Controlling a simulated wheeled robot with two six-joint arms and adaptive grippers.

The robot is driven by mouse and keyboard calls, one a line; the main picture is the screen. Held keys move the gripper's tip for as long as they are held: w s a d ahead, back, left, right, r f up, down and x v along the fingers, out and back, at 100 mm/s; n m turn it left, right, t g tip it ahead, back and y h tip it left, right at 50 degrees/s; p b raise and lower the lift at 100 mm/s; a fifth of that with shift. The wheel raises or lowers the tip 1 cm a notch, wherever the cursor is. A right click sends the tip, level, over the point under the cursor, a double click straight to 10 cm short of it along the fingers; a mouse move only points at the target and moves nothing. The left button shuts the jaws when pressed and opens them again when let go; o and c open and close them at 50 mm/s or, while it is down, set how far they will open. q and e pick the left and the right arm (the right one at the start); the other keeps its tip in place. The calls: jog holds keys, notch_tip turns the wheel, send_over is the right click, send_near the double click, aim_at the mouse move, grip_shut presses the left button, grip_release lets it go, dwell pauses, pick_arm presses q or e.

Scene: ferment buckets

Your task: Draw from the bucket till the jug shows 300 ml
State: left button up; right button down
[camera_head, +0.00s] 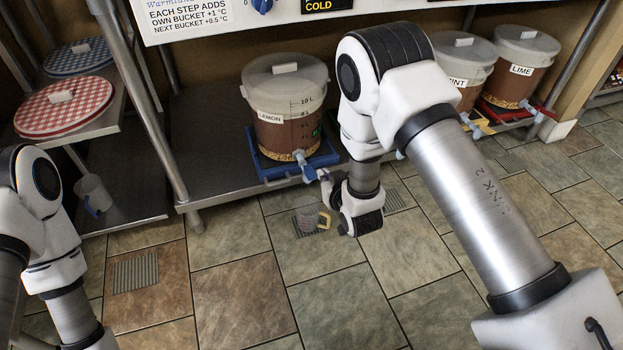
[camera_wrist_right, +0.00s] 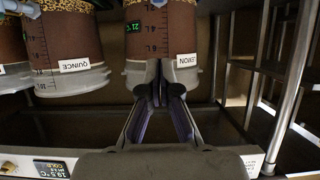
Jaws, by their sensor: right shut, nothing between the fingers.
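The LEMON bucket (camera_head: 285,100), translucent with brown liquid and a pale lid, stands on a blue tray (camera_head: 262,168) on the metal shelf. Its tap (camera_head: 303,160) sticks out low at the front. My left gripper is outside the view.
More buckets stand right, including LIME (camera_head: 520,65); the wrist view shows QUINCE (camera_wrist_right: 75,45). Checked lids (camera_head: 65,105) lie on the left shelf, with a white mug-like vessel (camera_head: 92,192) below. A metal post (camera_head: 145,110) stands left of the LEMON bucket. The tiled floor in front is clear.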

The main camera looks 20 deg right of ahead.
jog(key=b, duration=0.6)
send_over(314, 173)
jog(key=s+a, duration=0.1)
jog(key=s, duration=0.1)
notch_tip(314, 173, down, 5)
jog(key=shift+w+r, duration=0.1)
jog(key=shift+r, duration=0.05)
jog(key=f, duration=0.1)
jog(key=s+f+b, duration=0.1)
jog(key=shift+f, duration=0.6)
jog(key=shift+f+b, duration=0.1)
jog(key=shift+b, duration=0.2)
